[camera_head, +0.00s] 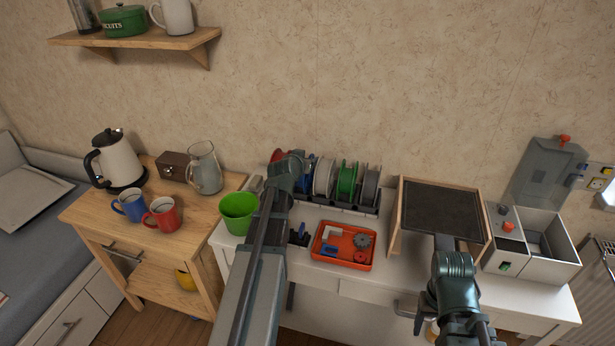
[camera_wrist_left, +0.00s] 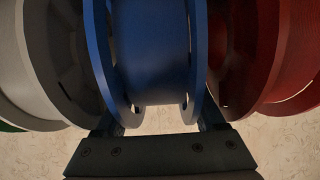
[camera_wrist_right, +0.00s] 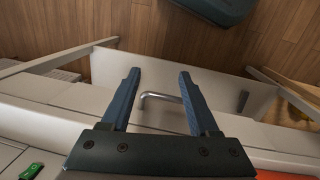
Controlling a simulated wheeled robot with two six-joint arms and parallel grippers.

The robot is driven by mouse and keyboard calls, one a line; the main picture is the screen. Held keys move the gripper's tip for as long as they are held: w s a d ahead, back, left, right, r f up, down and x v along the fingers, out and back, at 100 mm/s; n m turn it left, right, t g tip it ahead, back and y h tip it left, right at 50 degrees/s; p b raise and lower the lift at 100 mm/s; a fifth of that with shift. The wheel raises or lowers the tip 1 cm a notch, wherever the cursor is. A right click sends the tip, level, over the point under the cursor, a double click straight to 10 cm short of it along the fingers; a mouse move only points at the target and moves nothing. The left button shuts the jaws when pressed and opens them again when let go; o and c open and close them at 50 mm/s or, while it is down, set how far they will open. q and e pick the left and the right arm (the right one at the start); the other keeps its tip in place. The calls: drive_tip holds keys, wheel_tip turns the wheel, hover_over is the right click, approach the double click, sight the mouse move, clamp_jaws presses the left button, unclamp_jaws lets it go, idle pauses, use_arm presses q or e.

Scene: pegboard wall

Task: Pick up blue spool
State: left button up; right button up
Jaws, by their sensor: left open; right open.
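The blue spool (camera_head: 304,184) stands in the row of spools on the white bench, mostly hidden behind my left arm in the head view. The left wrist view shows the blue spool (camera_wrist_left: 155,45) upright and close, with a red spool (camera_wrist_left: 265,50) at right and a light grey spool (camera_wrist_left: 55,55) at left. My left gripper (camera_wrist_left: 158,118) is open, its fingers at the two sides of the blue spool's lower flanges; I cannot tell whether they touch. My right gripper (camera_wrist_right: 158,75) is open and empty over the bench's front edge.
A green spool (camera_head: 346,184) stands farther right in the row. An orange tray (camera_head: 325,257) with small parts lies in front. A green bucket (camera_head: 238,213) is left, a dark-topped wooden frame (camera_head: 440,207) right. A grey-white box (camera_head: 535,250) stands beyond it.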

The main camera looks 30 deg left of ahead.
use_arm(q)
drive_tip(key=shift+s+r, duration=0.15)
drive_tip(key=shift+c, duration=0.3)
use_arm(e)
drive_tip(key=shift+s+r, duration=0.1)
use_arm(q)
clamp_jaws()
wheel_tip(320, 180, up, 10)
drive_tip(key=p, duration=1)
use_arm(e)
wheel_tip(320, 180, up, 10)
drive_tip(key=shift+r, duration=0.1)
drive_tip(key=shift+c, duration=0.3)
